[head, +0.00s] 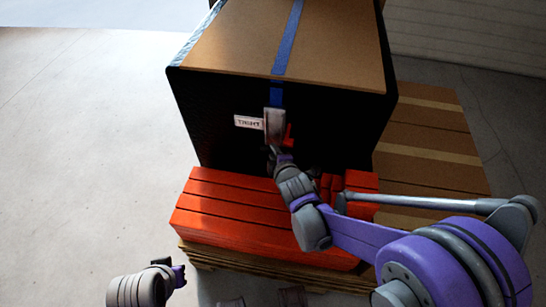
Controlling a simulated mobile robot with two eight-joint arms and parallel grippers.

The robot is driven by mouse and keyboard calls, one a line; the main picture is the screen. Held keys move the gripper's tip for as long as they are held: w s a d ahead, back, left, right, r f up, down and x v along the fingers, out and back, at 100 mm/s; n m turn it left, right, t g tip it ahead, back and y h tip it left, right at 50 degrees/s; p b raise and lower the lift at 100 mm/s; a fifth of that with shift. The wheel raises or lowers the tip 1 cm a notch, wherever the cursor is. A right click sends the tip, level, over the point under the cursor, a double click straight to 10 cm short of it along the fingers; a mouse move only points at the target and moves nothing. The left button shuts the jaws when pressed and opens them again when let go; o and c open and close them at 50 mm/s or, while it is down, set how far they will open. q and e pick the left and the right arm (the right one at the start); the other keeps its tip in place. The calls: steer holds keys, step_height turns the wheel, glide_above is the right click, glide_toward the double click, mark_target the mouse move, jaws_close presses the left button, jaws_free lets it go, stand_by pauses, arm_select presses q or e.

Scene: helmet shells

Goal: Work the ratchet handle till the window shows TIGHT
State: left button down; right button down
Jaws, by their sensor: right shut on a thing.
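The grey ratchet (275,122) sits on the blue strap (279,92) at the front of a large black-sided load. A small white window (249,122) beside it on the left reads TIGHT. A red part (289,137) shows at the ratchet's lower right. My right gripper (274,152) is just under the ratchet, shut on its handle; the gripper hides most of the handle. My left gripper (174,270) is at the bottom left, away from the load; whether its jaws are open is unclear.
The load with a tan top (335,45) stands behind orange-red slatted blocks (225,205) on a wooden pallet (205,257). More brown boards (440,150) lie to the right. Grey floor (80,150) is clear on the left.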

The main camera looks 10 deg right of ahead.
steer(key=shift+w+d+f, duration=0.15)
steer(key=shift+f, duration=0.4)
steer(key=c, duration=1)
jaws_free()
steer(key=shift+w, duration=0.1)
steer(key=shift+o, duration=1.3)
steer(key=shift+w, duration=0.15)
steer(key=shift+r, duration=0.15)
